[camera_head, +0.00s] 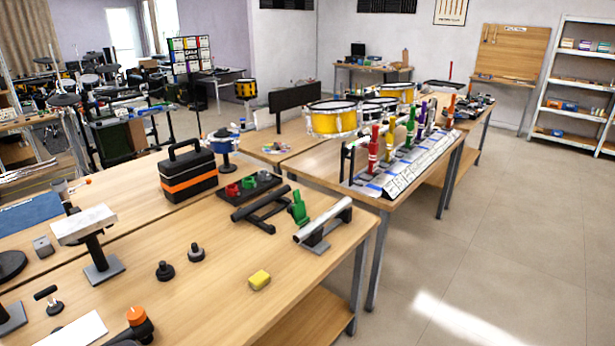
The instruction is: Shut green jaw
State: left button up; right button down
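A small green piece (299,208), which looks like the green jaw, stands upright near the right edge of the front table. It sits between a black bar stand (262,204) and a pale tube on a grey stand (322,220). It is too small to tell whether it is open or shut. Another green part (249,182) sits beside red and grey parts on a black tray (262,191) just behind. Neither of my grippers is in view.
A second table with drums (333,119) and coloured upright pieces stands behind. Floor (480,260) is clear at right.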

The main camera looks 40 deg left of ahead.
aim_at(299, 213)
jog(key=i+l+z, duration=0.1)
jog(key=i+z, duration=0.25)
jog(key=i, duration=0.7)
jog(key=i+j+z, duration=0.3)
jog(key=i, duration=0.7)
jog(key=i+u, duration=0.1)
jog(key=u, duration=0.35)
jog(key=l+u, duration=0.1)
jog(key=u, duration=0.4)
jog(key=i+l+u, duration=0.1)
jog(key=u, duration=0.35)
jog(key=i+l+u, duration=0.1)
jog(key=u, duration=0.4)
